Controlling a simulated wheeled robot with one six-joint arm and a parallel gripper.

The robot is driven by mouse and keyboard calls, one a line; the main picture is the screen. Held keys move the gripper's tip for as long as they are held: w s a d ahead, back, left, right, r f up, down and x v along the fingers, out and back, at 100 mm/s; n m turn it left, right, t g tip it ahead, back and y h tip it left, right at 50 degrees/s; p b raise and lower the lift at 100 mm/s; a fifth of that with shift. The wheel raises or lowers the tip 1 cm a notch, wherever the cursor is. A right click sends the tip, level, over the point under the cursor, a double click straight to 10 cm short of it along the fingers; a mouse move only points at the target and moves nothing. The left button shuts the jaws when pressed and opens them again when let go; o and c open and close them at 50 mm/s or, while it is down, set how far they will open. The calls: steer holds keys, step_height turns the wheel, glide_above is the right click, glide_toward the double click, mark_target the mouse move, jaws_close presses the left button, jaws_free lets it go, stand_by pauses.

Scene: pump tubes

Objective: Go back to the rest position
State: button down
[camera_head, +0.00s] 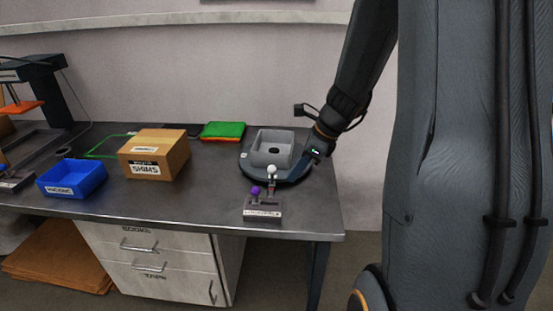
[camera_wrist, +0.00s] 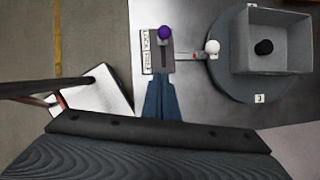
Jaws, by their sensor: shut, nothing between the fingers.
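My gripper (camera_wrist: 161,78) shows in the wrist view as two blue-grey fingers close together with nothing between them. In the head view my wrist hangs by the right rim of a round dark blue turntable (camera_head: 248,172); the fingers are hard to make out there. A grey open box (camera_head: 286,146) stands on the turntable. In the wrist view the box (camera_wrist: 244,50) has a dark round thing (camera_wrist: 264,47) inside. No pump tube can be made out.
A cardboard box (camera_head: 153,158), blue bin (camera_head: 72,178) and green-topped stack (camera_head: 223,131) lie to the left. The table's right edge is close to the turntable.

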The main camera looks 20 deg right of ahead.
steer(key=s+a+n+g+h, duration=0.1)
steer(key=s+a+n, duration=0.4)
steer(key=n, duration=0.7)
steer(key=s+a+n+g+h, duration=0.1)
steer(key=s+a+n+h, duration=0.2)
steer(key=s+n, duration=0.6)
steer(key=a+n, duration=0.2)
steer(key=n, duration=0.2)
steer(key=shift+r+n, duration=0.3)
steer(key=shift+s, duration=0.1)
